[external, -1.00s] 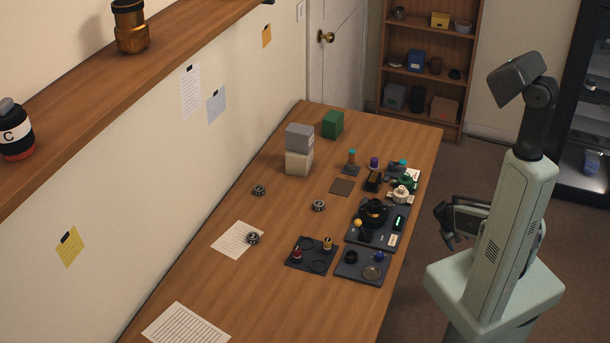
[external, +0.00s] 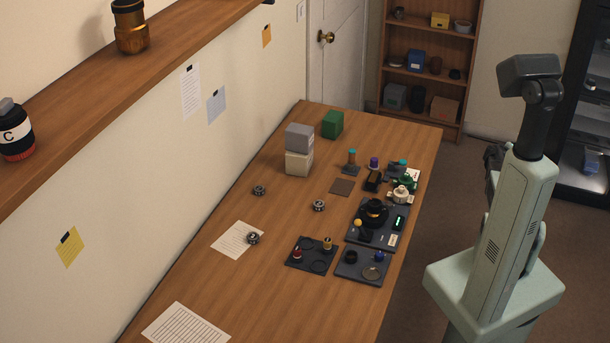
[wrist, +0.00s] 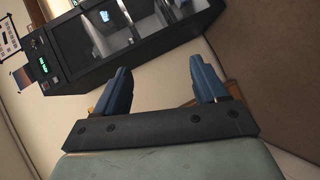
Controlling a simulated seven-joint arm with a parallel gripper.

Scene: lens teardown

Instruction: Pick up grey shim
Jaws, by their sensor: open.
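I cannot clearly single out the grey shim. A flat grey round piece (external: 372,272) lies on the front right dark tray (external: 345,276) and may be it. It is too small to be sure. My gripper (wrist: 162,78) shows in the wrist view with its two blue fingers wide apart and nothing between them. It points away from the table, towards a dark cabinet. In the external view it is mostly hidden behind my own body, to the right of the table and well apart from the trays.
Another dark tray (external: 296,264) holds a red and a yellow-topped piece. A dark fixture with a green display (external: 398,224) stands behind. Grey and cream boxes (external: 299,150) and a green box (external: 333,124) stand farther back. Small dark rings lie on the table's open left part.

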